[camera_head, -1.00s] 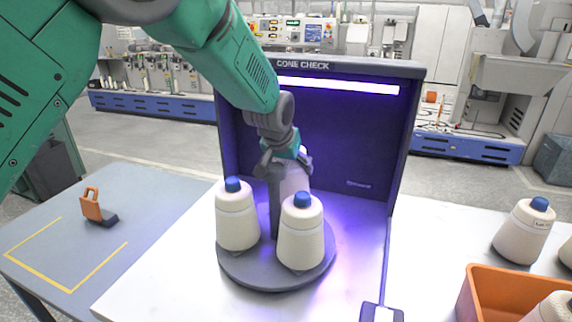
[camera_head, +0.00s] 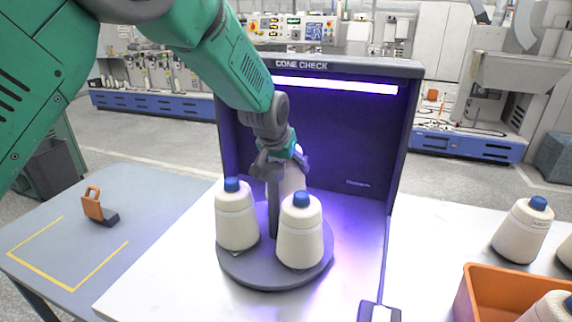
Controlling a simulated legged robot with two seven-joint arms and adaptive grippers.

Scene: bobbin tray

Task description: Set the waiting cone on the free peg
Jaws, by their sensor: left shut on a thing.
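A round grey turntable (camera_head: 245,268) stands in front of the dark cone check booth. Two cream cones with blue tops stand upright at its front, one at left (camera_head: 236,217) and one at right (camera_head: 300,232). My left gripper (camera_head: 283,165) is at the back of the turntable, shut on a third cream cone (camera_head: 293,180). The front cones, a grey post and the gripper partly hide that cone and its base. I cannot tell whether it is seated on a peg. My right gripper is not in view.
The booth (camera_head: 345,150) closes the back and sides, with a lit lamp (camera_head: 335,85) above. An orange bin (camera_head: 480,300) holding a cone and another cone (camera_head: 523,230) are at right. An orange-handled tool (camera_head: 98,207) lies left.

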